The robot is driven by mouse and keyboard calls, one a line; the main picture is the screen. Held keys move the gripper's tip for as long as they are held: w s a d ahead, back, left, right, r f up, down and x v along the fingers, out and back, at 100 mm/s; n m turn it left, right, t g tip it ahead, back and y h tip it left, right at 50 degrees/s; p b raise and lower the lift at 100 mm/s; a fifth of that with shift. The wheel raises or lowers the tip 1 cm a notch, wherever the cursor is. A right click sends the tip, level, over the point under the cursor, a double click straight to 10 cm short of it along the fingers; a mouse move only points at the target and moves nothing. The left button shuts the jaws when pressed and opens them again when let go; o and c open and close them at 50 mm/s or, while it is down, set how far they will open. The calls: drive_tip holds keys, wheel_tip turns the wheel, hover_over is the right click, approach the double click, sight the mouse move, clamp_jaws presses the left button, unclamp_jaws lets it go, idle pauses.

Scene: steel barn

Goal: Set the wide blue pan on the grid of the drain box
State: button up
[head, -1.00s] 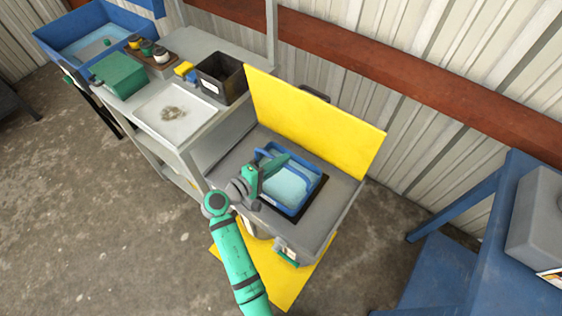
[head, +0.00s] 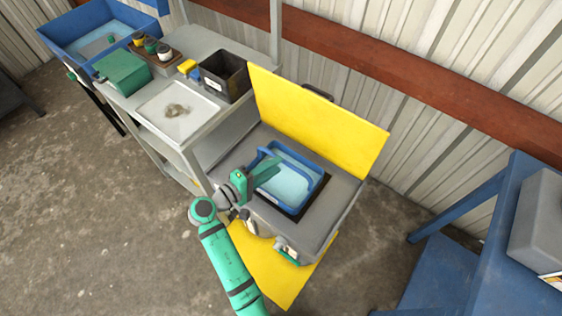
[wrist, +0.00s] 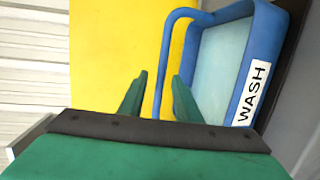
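The wide blue pan (head: 318,187) stands on the grey box (head: 335,212) with the raised yellow lid, over a dark recess. It looks level, with a pale blue inside and a raised blue handle. Any grid beneath it is hidden. In the wrist view the pan (wrist: 262,45) bears a "WASH" label. My gripper (head: 270,168) is at the pan's left side near the handle.
The yellow lid (head: 315,120) stands upright behind the pan. A grey cart (head: 215,45) at the left carries a dark open box (head: 230,90), a white tray (head: 160,115) and a green box (head: 122,72). A blue bench (head: 480,240) stands at the right.

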drive_tip(key=v, duration=0.7)
drive_tip(key=shift+s+a, duration=0.1)
drive_tip(key=shift+a, duration=0.1)
